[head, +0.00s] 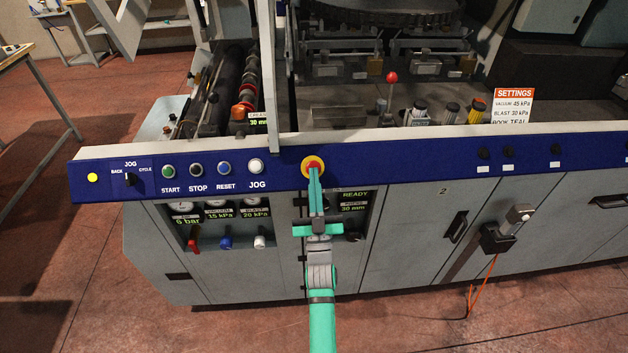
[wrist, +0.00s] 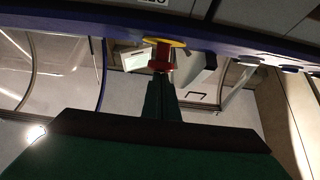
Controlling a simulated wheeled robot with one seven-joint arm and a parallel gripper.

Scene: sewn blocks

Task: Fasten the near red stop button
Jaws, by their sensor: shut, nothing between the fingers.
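The near red stop button (head: 313,163) sits on a round yellow backing on the blue front rail (head: 285,175) of the machine. In the wrist view the red button (wrist: 163,58) stands out from its yellow ring (wrist: 177,42), straight in front of my fingers. My gripper (head: 314,174) is shut with nothing between its fingers. Its tips overlap the lower part of the button in the head view. In the wrist view the shut tips (wrist: 160,73) are right at the button's red face, and they look to be touching it. The fingers partly cover the button.
To the left on the same rail are green START (head: 168,171), black STOP (head: 196,170), blue RESET and white JOG (head: 255,166) buttons. Gauges and small levers sit in the cabinet below. Closed cabinet doors (head: 415,240) line the right. The floor in front is open.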

